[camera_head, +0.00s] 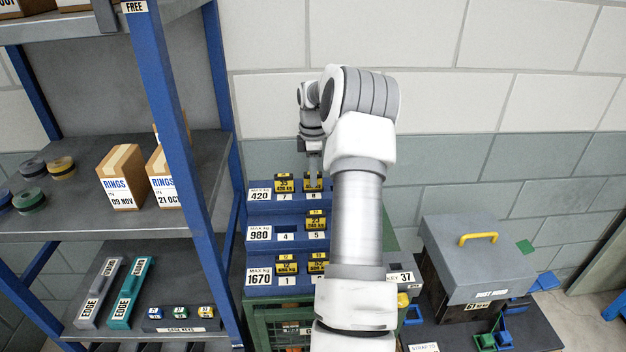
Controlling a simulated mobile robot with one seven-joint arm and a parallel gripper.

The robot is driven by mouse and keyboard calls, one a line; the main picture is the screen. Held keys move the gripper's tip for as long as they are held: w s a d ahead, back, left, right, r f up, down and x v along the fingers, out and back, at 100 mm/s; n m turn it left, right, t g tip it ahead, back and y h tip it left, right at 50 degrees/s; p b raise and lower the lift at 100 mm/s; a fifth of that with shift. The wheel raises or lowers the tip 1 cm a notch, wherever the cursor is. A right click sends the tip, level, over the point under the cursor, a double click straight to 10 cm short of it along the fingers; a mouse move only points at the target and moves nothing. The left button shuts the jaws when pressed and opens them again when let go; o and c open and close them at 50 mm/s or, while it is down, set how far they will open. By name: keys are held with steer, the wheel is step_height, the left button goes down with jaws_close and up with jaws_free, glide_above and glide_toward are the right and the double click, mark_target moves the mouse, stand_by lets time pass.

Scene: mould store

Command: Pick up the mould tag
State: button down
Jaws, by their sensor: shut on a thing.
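A stepped blue rack (262,210) holds several yellow and black mould tags in three rows marked 420, 980 and 1670. In the top row, one tag (285,183) stands above number 7 and another mould tag (313,185) above number 8. My gripper (313,172) points down at the tag above 8 and is shut on it. The tag appears still at its place in the rack; whether it is lifted at all is too small to tell. The fingertips are small and partly unclear. My arm hides the right part of the rack.
A blue-framed shelf (172,110) with ring boxes (122,178), tape rolls and edge blocks stands close on the left. A grey box with a yellow handle (478,238) stands on the right. A block wall (500,110) is behind.

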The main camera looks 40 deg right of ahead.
steer(key=r, duration=0.3)
steer(key=r+b, duration=0.1)
steer(key=shift+s+d+r, duration=0.15)
steer(key=shift+s+d, duration=0.1)
steer(key=shift+s, duration=0.1)
steer(key=s+d+r+b, duration=0.1)
steer(key=s+d+r, duration=0.2)
steer(key=s+r, duration=0.3)
steer(key=s, duration=0.4)
steer(key=shift+d+r+b, duration=0.25)
steer(key=shift+d+b, duration=0.05)
steer(key=shift+d, duration=0.05)
steer(key=shift+s+r, duration=0.1)
steer(key=shift+r+p, duration=0.4)
steer(key=shift+p, duration=0.25)
